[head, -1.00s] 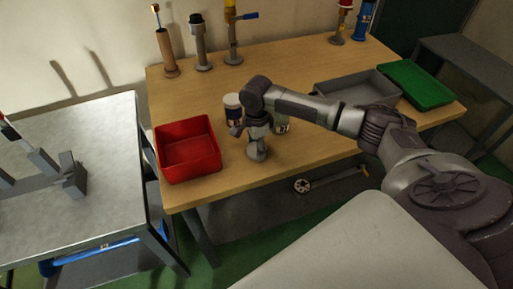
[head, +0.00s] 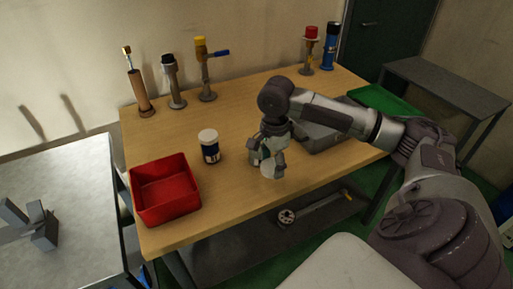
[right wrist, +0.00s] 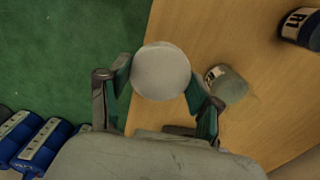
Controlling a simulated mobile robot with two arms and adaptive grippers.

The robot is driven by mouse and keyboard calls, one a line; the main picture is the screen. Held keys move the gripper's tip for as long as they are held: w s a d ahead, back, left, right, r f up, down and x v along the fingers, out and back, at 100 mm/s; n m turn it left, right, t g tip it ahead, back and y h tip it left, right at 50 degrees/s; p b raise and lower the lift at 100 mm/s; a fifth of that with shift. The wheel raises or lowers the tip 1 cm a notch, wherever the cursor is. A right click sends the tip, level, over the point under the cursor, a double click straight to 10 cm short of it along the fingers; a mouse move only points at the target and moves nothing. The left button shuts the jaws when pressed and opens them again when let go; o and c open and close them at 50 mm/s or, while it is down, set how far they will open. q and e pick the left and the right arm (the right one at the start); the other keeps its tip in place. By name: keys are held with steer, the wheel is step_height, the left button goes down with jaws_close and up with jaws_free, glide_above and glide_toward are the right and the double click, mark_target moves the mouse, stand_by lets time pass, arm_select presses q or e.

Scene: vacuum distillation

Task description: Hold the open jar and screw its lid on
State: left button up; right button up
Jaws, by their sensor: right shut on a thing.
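My right gripper (head: 268,163) is shut on a pale round piece that looks like a lid (head: 271,171), held low over the table near its front edge. In the right wrist view the lid (right wrist: 160,70) shows as a plain disc between the teal-padded fingers (right wrist: 158,84). A pale jar (right wrist: 228,85) stands on the table just beside the right finger; its mouth is not clear, and in the head view the gripper hides it. My left gripper is not in view.
A red bin (head: 166,190) stands at the table's front left. A grey tray (head: 322,138) and a green tray (head: 378,100) lie at the right. Several tools stand upright along the back, including a yellow-topped one (head: 205,75). The wood table (head: 240,110) is clear behind the gripper.

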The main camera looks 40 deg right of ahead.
steer(key=shift+s+d+r, duration=0.25)
steer(key=shift+s, duration=0.1)
steer(key=s+a+r+n, duration=0.1)
steer(key=s+a+n, duration=0.1)
steer(key=a+n, duration=0.8)
steer(key=s+a+r+n, duration=0.1)
steer(key=s+a+n, duration=0.2)
steer(key=a+n, duration=0.7)
steer(key=shift+s+a+n, duration=0.25)
steer(key=shift+s+n, duration=0.05)
steer(key=shift+n, duration=0.1)
steer(key=shift+r, duration=0.1)
